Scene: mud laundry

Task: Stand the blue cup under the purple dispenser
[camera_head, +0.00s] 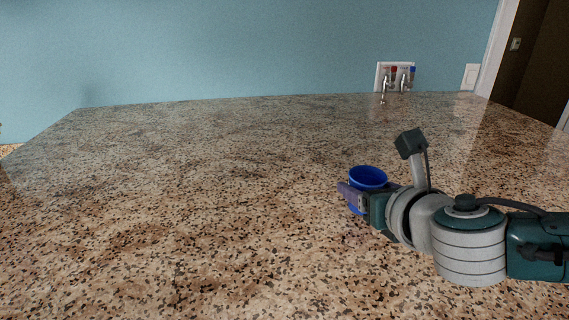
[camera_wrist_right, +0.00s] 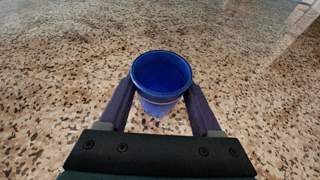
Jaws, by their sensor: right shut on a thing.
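The blue cup (camera_head: 368,177) is upright at the right of the head view, its open rim facing up. My right gripper (camera_head: 348,196) is shut on the cup from the side. In the right wrist view the cup (camera_wrist_right: 161,80) sits between the two purple fingers of the gripper (camera_wrist_right: 160,100), and it looks empty. I cannot tell whether its base touches the counter. No purple dispenser shows in either view. My left gripper is not in view.
The speckled granite counter (camera_head: 200,190) is wide and clear to the left and middle. A wall plate with taps (camera_head: 395,78) is on the blue wall at the back right. A dark doorway (camera_head: 540,60) is at the far right.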

